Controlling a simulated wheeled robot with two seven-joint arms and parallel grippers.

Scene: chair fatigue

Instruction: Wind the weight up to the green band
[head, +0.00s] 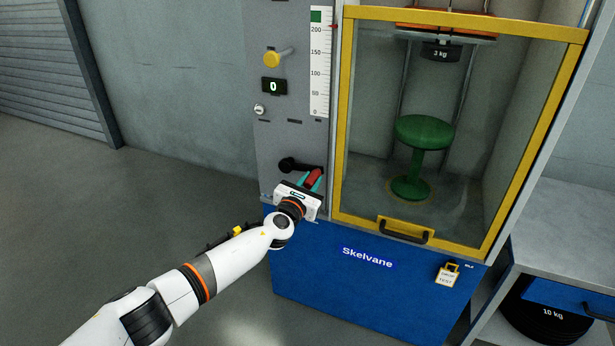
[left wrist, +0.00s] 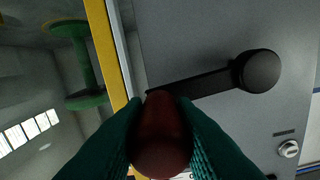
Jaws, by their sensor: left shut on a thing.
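My left gripper (head: 311,181) is shut on the red crank handle (head: 315,177) at the front of the machine. In the left wrist view the teal fingers (left wrist: 160,130) close around the red handle (left wrist: 160,150). The black crank arm (left wrist: 195,87) runs from the handle to its round hub (left wrist: 258,71). The 3 kg weight (head: 440,51) hangs high inside the yellow-framed cage. The white scale (head: 320,70) has the green band (head: 316,16) at its top. A small red pointer (head: 334,26) stands near the scale's upper end, slightly below the band. My right gripper is out of view.
A green stool (head: 424,132) stands in the cage under the weight. The panel has a yellow knob (head: 272,59), a display (head: 273,86) reading 0 and a key switch (head: 259,109). A bench (head: 575,220) with a 10 kg weight (head: 545,322) stands at right. Floor at left is clear.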

